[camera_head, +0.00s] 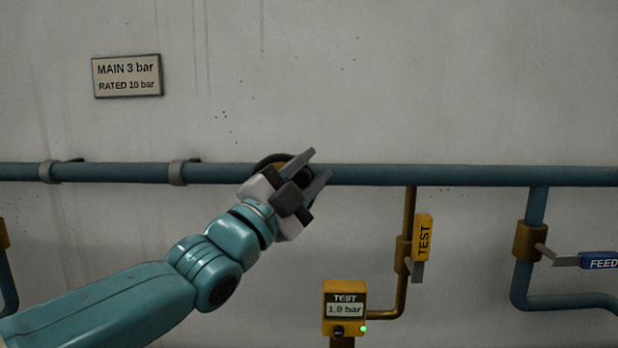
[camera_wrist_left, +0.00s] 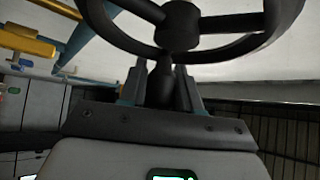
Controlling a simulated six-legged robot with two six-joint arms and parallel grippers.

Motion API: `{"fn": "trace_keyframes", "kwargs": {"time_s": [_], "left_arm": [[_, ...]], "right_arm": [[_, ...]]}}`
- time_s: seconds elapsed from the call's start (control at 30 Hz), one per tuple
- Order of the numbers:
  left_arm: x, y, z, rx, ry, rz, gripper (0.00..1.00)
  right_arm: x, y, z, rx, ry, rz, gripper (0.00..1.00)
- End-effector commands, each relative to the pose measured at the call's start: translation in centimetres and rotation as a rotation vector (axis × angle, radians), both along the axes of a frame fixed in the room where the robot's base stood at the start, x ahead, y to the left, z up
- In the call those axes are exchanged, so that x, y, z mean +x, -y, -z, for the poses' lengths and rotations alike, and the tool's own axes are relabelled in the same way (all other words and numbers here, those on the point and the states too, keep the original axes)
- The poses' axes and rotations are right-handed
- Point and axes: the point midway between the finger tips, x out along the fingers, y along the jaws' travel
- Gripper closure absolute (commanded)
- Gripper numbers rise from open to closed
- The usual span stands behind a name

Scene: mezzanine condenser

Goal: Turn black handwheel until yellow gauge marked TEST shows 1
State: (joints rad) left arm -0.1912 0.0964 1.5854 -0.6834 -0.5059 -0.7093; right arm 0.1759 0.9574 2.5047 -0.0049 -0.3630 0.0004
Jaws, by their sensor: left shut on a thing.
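The black handwheel (camera_head: 268,158) sits on the blue pipe in the head view, mostly hidden behind my gripper. In the left wrist view the handwheel (camera_wrist_left: 240,38) fills the top, with its rim, hub and spokes showing. My left gripper (camera_head: 317,165) is at the wheel. In the left wrist view its fingers (camera_wrist_left: 160,82) are shut on a dark knob-like handle below the rim. The yellow TEST gauge (camera_head: 345,309) reads 1.0 bar, and a green light shows at its lower right corner. My right gripper is not in view.
A yellow TEST lever (camera_head: 423,237) hangs upright on the brass branch pipe. A blue FEED lever (camera_head: 598,260) points right. The blue pipe (camera_head: 470,175) runs across the wall. A sign (camera_head: 127,76) reads MAIN 3 bar, RATED 10 bar.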

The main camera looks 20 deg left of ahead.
Motion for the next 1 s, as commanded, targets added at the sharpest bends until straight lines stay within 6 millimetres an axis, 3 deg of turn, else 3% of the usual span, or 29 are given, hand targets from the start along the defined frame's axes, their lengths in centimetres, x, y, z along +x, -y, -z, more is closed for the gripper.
{"fn": "trace_keyframes", "kwargs": {"time_s": [0.03,0.1,0.47,0.57,1.0], "left_arm": [[0.0,-0.1,-0.1,-0.001,0.001,-0.002,0.61],[0.0,-0.1,-0.1,-0.001,0.001,-0.002,0.47],[-0.6,-0.4,0.4,0.0,0.002,-0.002,0.47],[-2.0,-1.0,1.3,0.001,0.002,-0.004,0.47],[-11.2,-4.9,5.9,-0.001,0.002,-0.005,0.47]], "right_arm": [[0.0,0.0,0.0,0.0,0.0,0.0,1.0],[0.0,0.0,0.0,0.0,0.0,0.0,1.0],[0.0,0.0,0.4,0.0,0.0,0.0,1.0],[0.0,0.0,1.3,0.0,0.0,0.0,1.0],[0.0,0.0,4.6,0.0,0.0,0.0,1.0]]}}
